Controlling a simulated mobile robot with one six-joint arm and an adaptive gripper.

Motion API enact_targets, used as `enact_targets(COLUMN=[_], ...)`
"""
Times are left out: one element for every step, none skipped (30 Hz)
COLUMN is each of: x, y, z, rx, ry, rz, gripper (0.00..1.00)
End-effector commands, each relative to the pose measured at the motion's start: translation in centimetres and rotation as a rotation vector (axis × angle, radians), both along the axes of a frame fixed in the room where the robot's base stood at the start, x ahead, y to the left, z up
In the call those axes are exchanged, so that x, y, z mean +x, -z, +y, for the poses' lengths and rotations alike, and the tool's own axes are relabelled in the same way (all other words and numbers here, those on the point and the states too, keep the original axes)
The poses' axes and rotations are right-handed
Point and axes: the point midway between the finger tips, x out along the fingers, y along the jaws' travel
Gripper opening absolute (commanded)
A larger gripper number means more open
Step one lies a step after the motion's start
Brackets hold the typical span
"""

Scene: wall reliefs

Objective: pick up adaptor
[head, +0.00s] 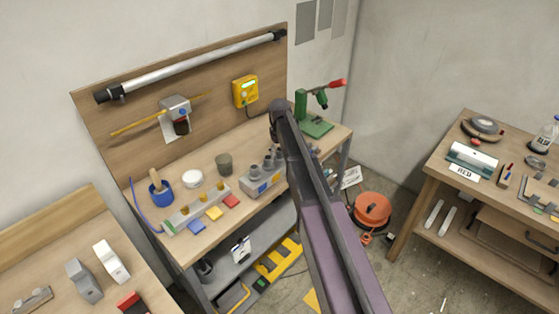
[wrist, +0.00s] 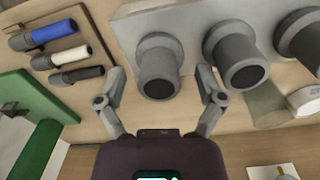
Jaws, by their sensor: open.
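Several grey stepped round adaptors stand in a row on a pale holder (wrist: 185,22) in the wrist view. The nearest adaptor (wrist: 157,66) is at the middle, with a second adaptor (wrist: 237,54) to its right and a third (wrist: 301,38) cut by the edge. My gripper (wrist: 160,73) is open, its fingers on either side of the nearest adaptor; I cannot tell whether they touch it. In the head view the grey holder (head: 262,184) with its adaptors (head: 267,162) is on the workbench, partly behind my arm, which hides my fingers.
A green stand (wrist: 30,125) and a rack of blue, white and black handled tools (wrist: 52,52) are left in the wrist view. A backboard (head: 215,85) rises behind.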

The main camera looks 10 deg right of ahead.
Motion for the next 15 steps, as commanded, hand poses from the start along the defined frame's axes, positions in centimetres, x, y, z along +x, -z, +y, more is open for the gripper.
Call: enact_targets(x=[0.00, 0.00, 0.00, 0.00, 0.00, 0.00, 0.00, 0.00, 0.00, -0.01, -0.01, -0.01, -0.01, -0.01, -0.01], y=[-0.03, -0.04, -0.04, -0.04, -0.04, -0.04, -0.04, -0.04, -0.04, -0.04, -0.04, -0.04, -0.04, -0.04, -0.04], z=[-0.01, -0.01, -0.01, -0.01, -0.01, -0.01, -0.01, -0.01, -0.01, 0.00, 0.00, 0.00, 0.00, 0.00, 0.00], rx=[0.000, 0.000, 0.000, 0.000, 0.000, 0.000, 0.000, 0.000, 0.000, 0.000, 0.000, 0.000, 0.000, 0.000, 0.000], ry=[0.000, 0.000, 0.000, 0.000, 0.000, 0.000, 0.000, 0.000, 0.000, 0.000, 0.000, 0.000, 0.000, 0.000, 0.000], rz=[0.000, 0.000, 0.000, 0.000, 0.000, 0.000, 0.000, 0.000, 0.000, 0.000, 0.000, 0.000, 0.000, 0.000, 0.000], gripper=[0.88, 0.88, 0.88, 0.88, 0.88, 0.88, 0.88, 0.88, 0.88, 0.88, 0.88, 0.88, 0.88, 0.88, 0.79])
